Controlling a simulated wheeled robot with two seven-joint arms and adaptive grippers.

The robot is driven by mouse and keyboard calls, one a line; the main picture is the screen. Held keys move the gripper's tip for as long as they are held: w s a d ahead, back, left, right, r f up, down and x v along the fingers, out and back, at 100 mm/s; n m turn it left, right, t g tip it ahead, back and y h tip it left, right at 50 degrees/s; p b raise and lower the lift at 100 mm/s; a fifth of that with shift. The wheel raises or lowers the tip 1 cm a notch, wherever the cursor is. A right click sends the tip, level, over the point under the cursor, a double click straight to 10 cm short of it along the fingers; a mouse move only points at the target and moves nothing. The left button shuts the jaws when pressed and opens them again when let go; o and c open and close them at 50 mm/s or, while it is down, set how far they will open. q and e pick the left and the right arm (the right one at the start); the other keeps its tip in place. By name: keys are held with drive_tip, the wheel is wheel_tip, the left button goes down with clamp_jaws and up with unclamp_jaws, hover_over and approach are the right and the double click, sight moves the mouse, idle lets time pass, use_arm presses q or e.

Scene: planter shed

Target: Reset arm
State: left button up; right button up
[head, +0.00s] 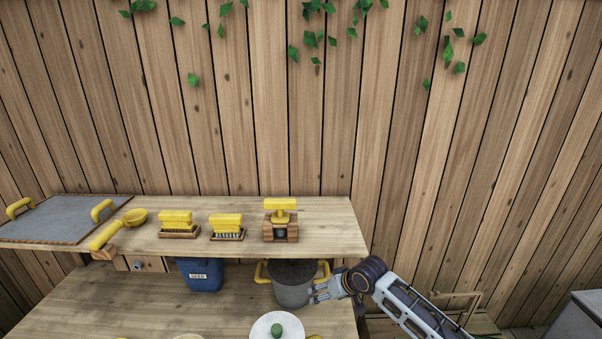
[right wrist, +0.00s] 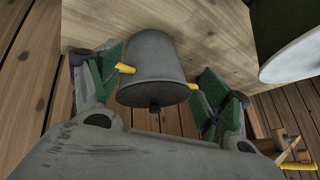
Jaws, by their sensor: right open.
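My right gripper (head: 318,290) is at the right end of the lower shelf, beside a grey pot with yellow handles (head: 292,288). In the right wrist view its two green-padded fingers (right wrist: 160,95) are spread apart. The grey pot (right wrist: 155,72) shows between and beyond them, and I cannot tell from this view whether they touch it. Nothing is visibly held. My left gripper is not in view.
The upper shelf (head: 335,228) holds a grey tray (head: 60,218), a yellow scoop (head: 118,228), two yellow brushes (head: 175,222) and a yellow-topped item in a wooden holder (head: 281,215). Below are a blue bin (head: 203,275) and a white lid with a green knob (head: 262,328).

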drive_tip(key=w+d+f+n+t+h, duration=0.1)
drive_tip(key=w+d+f+t, duration=0.2)
drive_tip(key=w+d, duration=0.45)
drive_tip(key=w+d+f+t+h, duration=0.2)
drive_tip(key=w+d+f+t, duration=0.1)
drive_tip(key=w+d, duration=0.5)
drive_tip(key=s+d+f+h, duration=0.1)
drive_tip(key=s+d+f, duration=0.25)
drive_tip(key=f, duration=0.35)
drive_tip(key=s+d+f+g, duration=0.1)
drive_tip(key=s+d+f, duration=0.25)
drive_tip(key=f, duration=0.25)
drive_tip(key=s+d+f+h, duration=0.1)
drive_tip(key=s+d+f, duration=0.2)
drive_tip(key=d+f, duration=0.3)
drive_tip(key=s+f+m+g+h, duration=0.1)
drive_tip(key=s+f+g, duration=0.1)
drive_tip(key=s+f, duration=1.05)
drive_tip(key=s+f+g, duration=0.3)
drive_tip(key=s+f, duration=0.6)
drive_tip(key=s, duration=0.6)
drive_tip(key=s+a+f+g, duration=0.1)
drive_tip(key=s+a+f, duration=0.2)
drive_tip(key=s, duration=1.2)
drive_tip(key=s+a+f+m+g, duration=0.1)
drive_tip(key=s+f, duration=0.4)
drive_tip(key=s, duration=1.1)
drive_tip(key=shift+s+a+f+g+y, duration=0.15)
drive_tip(key=shift+a+g+y, duration=0.25)
drive_tip(key=shift+a+g, duration=0.55)
